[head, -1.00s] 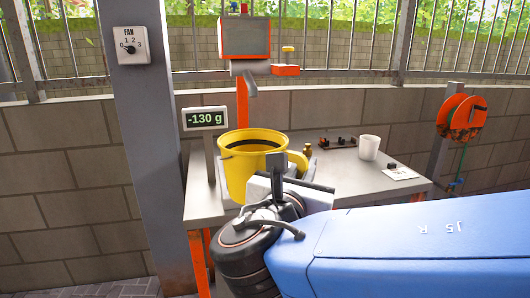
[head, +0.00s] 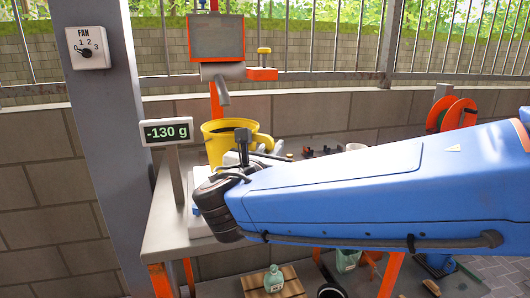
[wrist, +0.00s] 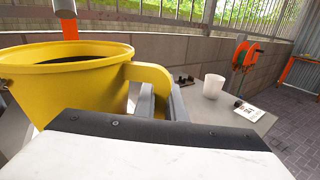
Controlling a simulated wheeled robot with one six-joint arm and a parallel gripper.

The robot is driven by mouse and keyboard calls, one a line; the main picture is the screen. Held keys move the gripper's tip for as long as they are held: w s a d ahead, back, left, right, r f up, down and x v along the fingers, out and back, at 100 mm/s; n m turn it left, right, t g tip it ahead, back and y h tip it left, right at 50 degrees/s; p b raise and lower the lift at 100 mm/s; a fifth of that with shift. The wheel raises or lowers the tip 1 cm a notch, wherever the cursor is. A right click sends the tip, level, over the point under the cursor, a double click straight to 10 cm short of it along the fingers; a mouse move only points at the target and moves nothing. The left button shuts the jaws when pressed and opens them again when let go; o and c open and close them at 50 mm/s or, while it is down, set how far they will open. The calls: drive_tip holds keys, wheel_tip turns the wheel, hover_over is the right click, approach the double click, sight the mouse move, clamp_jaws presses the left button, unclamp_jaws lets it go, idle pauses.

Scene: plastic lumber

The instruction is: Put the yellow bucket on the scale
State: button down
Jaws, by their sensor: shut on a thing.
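The yellow bucket (head: 216,150) is upright with something dark inside, above the grey table behind the scale's display post. Its near side is partly hidden by my arm in the head view. My gripper (wrist: 158,104) is shut on the bucket's handle (wrist: 152,76) at its right side. The bucket fills the left of the wrist view (wrist: 60,92). The scale's display (head: 167,132) reads -130 g. A pale edge, perhaps of the scale's plate (head: 198,228), shows under my wrist. I cannot tell whether the bucket's bottom touches anything.
A monitor-like orange-framed machine (head: 216,40) with a grey spout stands behind the bucket. A pillar with a fan dial (head: 87,47) stands left. Bottles and a crate (head: 273,282) are below.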

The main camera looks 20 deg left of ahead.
drive_tip(key=shift+w+a+f, duration=0.55)
drive_tip(key=shift+w+f, duration=0.05)
drive_tip(key=shift+w, duration=0.3)
drive_tip(key=shift+w+a+f, duration=0.55)
drive_tip(key=shift+w, duration=0.35)
drive_tip(key=shift+w+a+f, duration=0.55)
drive_tip(key=shift+w+f, duration=0.05)
drive_tip(key=shift+w, duration=0.3)
drive_tip(key=shift+f, duration=0.15)
drive_tip(key=c, duration=1.8)
unclamp_jaws()
drive_tip(key=shift+r, duration=0.2)
drive_tip(key=s, duration=1.2)
drive_tip(key=shift+a, duration=0.25)
